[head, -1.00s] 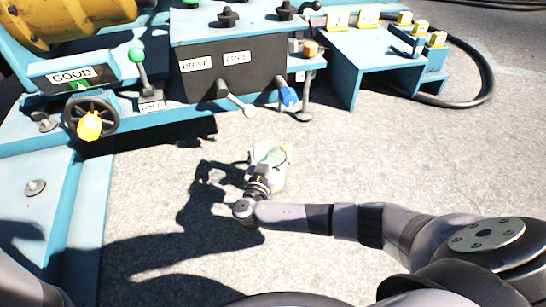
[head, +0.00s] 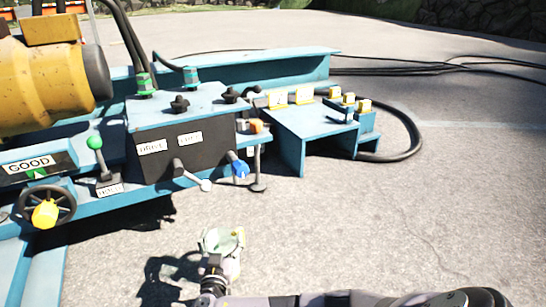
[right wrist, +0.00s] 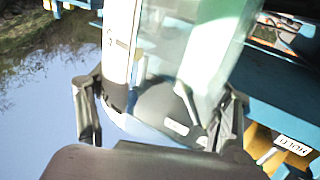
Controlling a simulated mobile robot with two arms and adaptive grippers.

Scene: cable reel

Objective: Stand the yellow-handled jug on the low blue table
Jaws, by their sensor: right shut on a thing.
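The jug (head: 224,241) is pale and see-through, with a yellow handle (head: 240,234) on its right side in the head view. My right gripper (head: 213,264) is shut around its body from the near side. The right wrist view shows the jug (right wrist: 175,60) large and close between the two fingers (right wrist: 160,112). The jug is held above the paved ground, in front of the machine. The low blue table (head: 312,128) stands farther back and to the right of the jug. My left gripper is not in view.
A dark control box (head: 185,150) with levers stands behind the jug. Levers with a white knob (head: 206,185) and a blue knob (head: 240,169) stick out towards it. Yellow blocks (head: 304,95) line the table's back, and a black cable (head: 415,140) loops at its right. Open ground lies right.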

